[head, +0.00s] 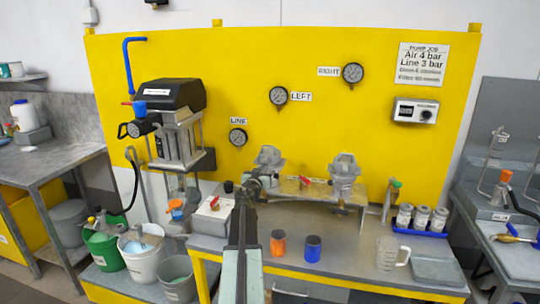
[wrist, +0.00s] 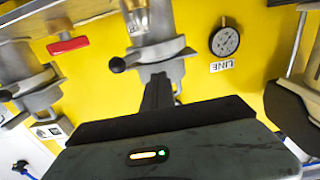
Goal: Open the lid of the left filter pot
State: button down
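The left filter pot (head: 268,158) is a grey metal pot on the bench's raised shelf. Its lid appears to sit on top. The wrist view looks upside down and shows this pot (wrist: 152,22) with its flange and a black ball knob (wrist: 117,65) at the side. My gripper (head: 247,188) is just in front of and below the pot in the head view. In the wrist view, my dark gripper fingers (wrist: 160,95) overlap the lid end. Contact and finger gap are unclear. The right filter pot (head: 343,172) stands to the right, apart from my gripper.
A red-handled valve (wrist: 70,45) sits between the pots. The line gauge (head: 238,137) is on the yellow panel behind. An orange cup (head: 278,243), a blue cup (head: 312,248) and a clear jug (head: 390,254) stand on the bench. A pump (head: 178,125) stands left.

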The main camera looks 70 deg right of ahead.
aim_at(264, 161)
jog(key=r+p, duration=0.4)
jog(key=shift+d, duration=0.3)
jog(key=r+p, duration=0.1)
jog(key=d+r+p, duration=0.1)
jog(key=r+p, duration=0.1)
jog(key=p, duration=0.1)
jog(key=shift+d+r, duration=0.3)
jog(key=shift+r, duration=0.1)
jog(key=shift+f, duration=0.1)
jog(key=d+r+p, duration=0.2)
jog(key=r+p, duration=0.1)
jog(key=shift+w+r, duration=0.1)
jog(key=shift+w, duration=0.05)
jog(key=shift+d, duration=0.15)
